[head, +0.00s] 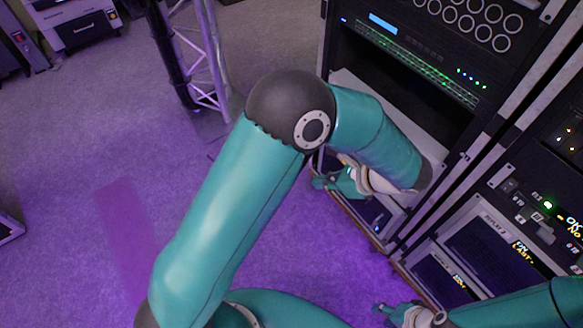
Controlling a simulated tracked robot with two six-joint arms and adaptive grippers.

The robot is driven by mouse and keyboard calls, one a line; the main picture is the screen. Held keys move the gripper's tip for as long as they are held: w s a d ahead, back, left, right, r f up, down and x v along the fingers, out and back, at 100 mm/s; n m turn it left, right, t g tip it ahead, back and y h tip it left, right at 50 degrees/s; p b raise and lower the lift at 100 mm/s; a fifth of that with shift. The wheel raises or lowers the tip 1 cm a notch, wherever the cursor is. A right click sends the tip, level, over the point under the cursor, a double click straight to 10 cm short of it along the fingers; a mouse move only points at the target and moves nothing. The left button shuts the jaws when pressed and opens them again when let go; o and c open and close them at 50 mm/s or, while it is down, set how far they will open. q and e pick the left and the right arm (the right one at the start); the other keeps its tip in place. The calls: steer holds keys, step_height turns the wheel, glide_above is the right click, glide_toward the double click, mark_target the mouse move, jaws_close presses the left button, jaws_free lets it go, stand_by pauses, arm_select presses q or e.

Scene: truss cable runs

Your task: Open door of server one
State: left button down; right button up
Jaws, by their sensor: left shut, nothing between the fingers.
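A black rack (408,68) with a row of green lights stands at the upper right. A light grey panel (425,130) lies below the lights, partly covered by my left arm. I cannot tell which unit is server one, or whether its door shows. My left gripper (318,182) is shut and empty, at the front of the rack's lower part; whether it touches the rack is unclear. My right gripper (378,309) is low in the picture, near the bottom edge, and its fingers are too small to read.
A second rack (527,205) with lit displays stands to the right, close to my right arm. A metal truss (205,60) with a black cable run rises at the top. Grey cabinets (75,22) stand at the upper left. The carpeted floor (75,140) on the left is mostly clear.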

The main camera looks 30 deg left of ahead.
arm_select(q)
steer(key=a+r+x, duration=0.2)
steer(key=x, duration=1)
steer(key=shift+a+f, duration=0.15)
steer(key=shift+a, duration=0.1)
arm_select(e)
steer(key=shift+r, duration=0.1)
